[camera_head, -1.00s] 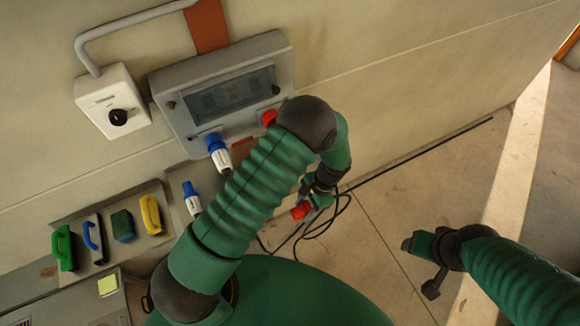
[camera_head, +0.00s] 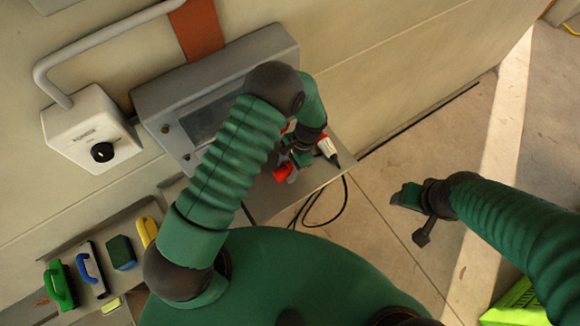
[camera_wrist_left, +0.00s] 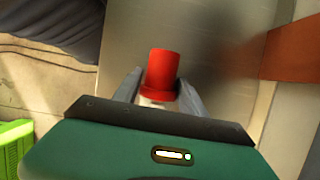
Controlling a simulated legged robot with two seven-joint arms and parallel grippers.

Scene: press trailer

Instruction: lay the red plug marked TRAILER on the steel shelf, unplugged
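In the head view my left gripper (camera_head: 292,158) is over the right part of the steel shelf (camera_head: 308,187), below the grey panel. A red plug end (camera_head: 284,172) shows at its fingers. In the left wrist view the red plug (camera_wrist_left: 162,72) stands between the two grey fingers, its pale body lower down, and they appear closed on it. No marking is readable. I cannot tell whether it touches the shelf. A white-and-red plug part (camera_head: 328,148) with a black cable shows right of the gripper; the arm hides how it connects. My right gripper (camera_head: 414,215) is open and empty above the floor.
A grey panel (camera_head: 150,95) and a white switch box (camera_head: 92,135) are on the wall. A tray (camera_head: 112,287) at lower left holds several coloured handled tools. A bright green crate (camera_head: 515,308) is at lower right. Black cable (camera_head: 343,205) loops beyond the shelf edge.

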